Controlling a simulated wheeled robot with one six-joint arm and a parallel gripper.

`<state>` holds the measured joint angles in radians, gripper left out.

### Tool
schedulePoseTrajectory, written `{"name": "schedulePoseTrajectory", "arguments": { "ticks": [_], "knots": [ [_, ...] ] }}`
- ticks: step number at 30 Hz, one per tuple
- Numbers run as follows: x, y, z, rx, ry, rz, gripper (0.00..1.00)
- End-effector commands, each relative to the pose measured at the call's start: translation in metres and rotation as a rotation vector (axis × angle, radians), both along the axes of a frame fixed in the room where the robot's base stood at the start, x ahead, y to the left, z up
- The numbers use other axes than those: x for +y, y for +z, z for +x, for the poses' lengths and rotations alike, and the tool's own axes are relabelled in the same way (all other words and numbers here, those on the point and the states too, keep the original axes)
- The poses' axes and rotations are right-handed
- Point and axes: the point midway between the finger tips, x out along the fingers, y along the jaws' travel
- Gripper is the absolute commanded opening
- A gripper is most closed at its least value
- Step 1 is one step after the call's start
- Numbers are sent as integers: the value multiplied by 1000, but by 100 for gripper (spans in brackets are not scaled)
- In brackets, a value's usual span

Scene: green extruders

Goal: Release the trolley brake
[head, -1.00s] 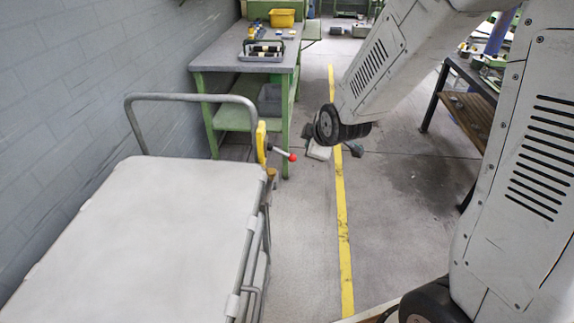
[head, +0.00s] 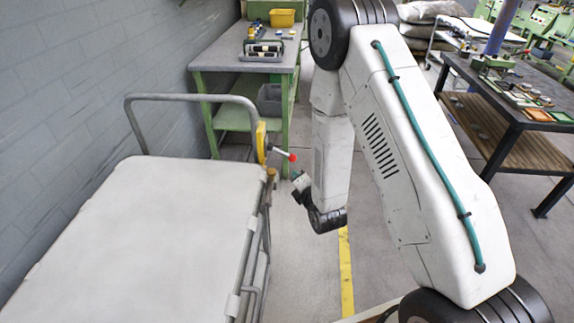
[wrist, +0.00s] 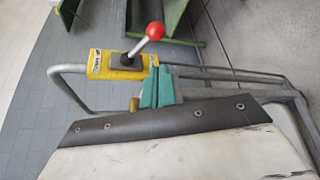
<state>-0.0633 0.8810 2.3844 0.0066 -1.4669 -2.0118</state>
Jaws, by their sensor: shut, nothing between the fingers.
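The trolley (head: 150,215) stands at the left, with a pale flat top and a grey tube handle. At its far right corner is a yellow brake housing (head: 261,142), also in the wrist view (wrist: 103,66). A brake lever with a red ball (head: 292,157) sticks out to the right; the ball is large in the wrist view (wrist: 155,31). My gripper (head: 296,175) is just below the ball in the head view. In the wrist view its teal fingers (wrist: 157,84) are together and empty, just below the lever. I cannot tell whether they touch it.
A green-legged workbench (head: 225,55) with a tool tray and a yellow bin (head: 283,17) stands beyond the trolley. A dark bench (head: 500,95) stands at the right. Floor with a yellow line (head: 346,275) lies clear beside the trolley.

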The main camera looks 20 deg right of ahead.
Motion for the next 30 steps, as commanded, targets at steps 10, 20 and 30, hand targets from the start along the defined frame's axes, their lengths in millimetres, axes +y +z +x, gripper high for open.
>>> {"name": "schedulePoseTrajectory", "arguments": {
  "ticks": [10, 20, 30],
  "knots": [
    [1, -4, 19, -1, -1, 2, 0],
    [4, -17, 76, -1, -1, 2, 0],
    [5, -22, 98, 1, 0, 2, 0]
  ]
}}
